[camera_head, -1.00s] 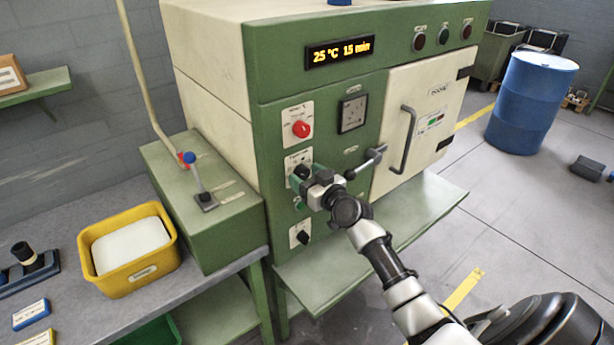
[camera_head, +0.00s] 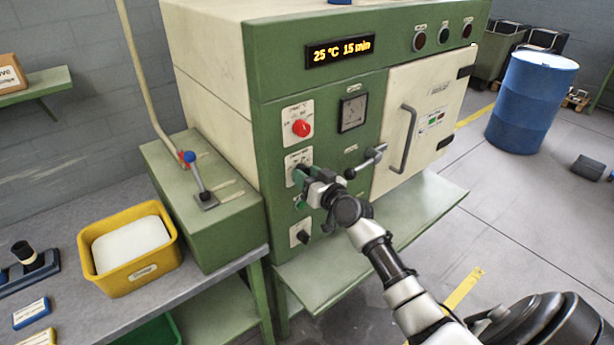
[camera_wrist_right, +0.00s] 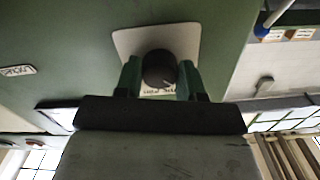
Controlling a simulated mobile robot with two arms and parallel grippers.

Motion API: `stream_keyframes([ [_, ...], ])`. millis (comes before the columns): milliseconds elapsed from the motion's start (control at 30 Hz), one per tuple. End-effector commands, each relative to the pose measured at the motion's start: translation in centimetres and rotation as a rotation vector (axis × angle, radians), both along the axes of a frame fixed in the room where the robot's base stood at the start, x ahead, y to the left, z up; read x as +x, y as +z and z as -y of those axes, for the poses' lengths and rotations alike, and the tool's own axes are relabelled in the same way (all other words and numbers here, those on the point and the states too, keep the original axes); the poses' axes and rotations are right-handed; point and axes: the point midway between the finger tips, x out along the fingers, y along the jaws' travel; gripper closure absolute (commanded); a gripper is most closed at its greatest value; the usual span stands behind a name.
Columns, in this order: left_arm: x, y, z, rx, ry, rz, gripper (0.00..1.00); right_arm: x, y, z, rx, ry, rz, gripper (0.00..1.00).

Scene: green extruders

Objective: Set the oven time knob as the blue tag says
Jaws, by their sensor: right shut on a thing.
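The green oven (camera_head: 270,130) has a panel with a red knob (camera_head: 301,128) at the top and a black time knob below it. My right gripper (camera_head: 302,177) is at the time knob and mostly hides it in the head view. In the right wrist view the round black time knob (camera_wrist_right: 159,69) sits between the two green fingers, which are shut on it, in front of its pale plate (camera_wrist_right: 125,42). The display (camera_head: 340,49) reads 25 °C 15 min. A blue tag (camera_head: 31,313) lies on the bench at lower left; its writing is too small to read. My left gripper is out of view.
A lower black knob (camera_head: 300,236) is just under my gripper. A lever handle (camera_head: 366,162) and door handle (camera_head: 408,140) stick out to the right. A yellow bin (camera_head: 130,250) and a yellow tag (camera_head: 36,339) are on the bench. A blue drum (camera_head: 531,103) stands far right.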

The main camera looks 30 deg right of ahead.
Motion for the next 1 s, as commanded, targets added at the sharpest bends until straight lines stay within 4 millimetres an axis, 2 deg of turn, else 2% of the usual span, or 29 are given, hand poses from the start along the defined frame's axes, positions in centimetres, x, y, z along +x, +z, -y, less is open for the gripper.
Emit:
stream_keyframes([
  [500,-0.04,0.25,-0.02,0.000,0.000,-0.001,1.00,-0.01,0.08,-0.03,0.377,-0.001,-0.029,0.85],
  [1000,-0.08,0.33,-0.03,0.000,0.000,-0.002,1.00,0.00,0.06,-0.04,0.494,-0.001,-0.038,0.85],
])
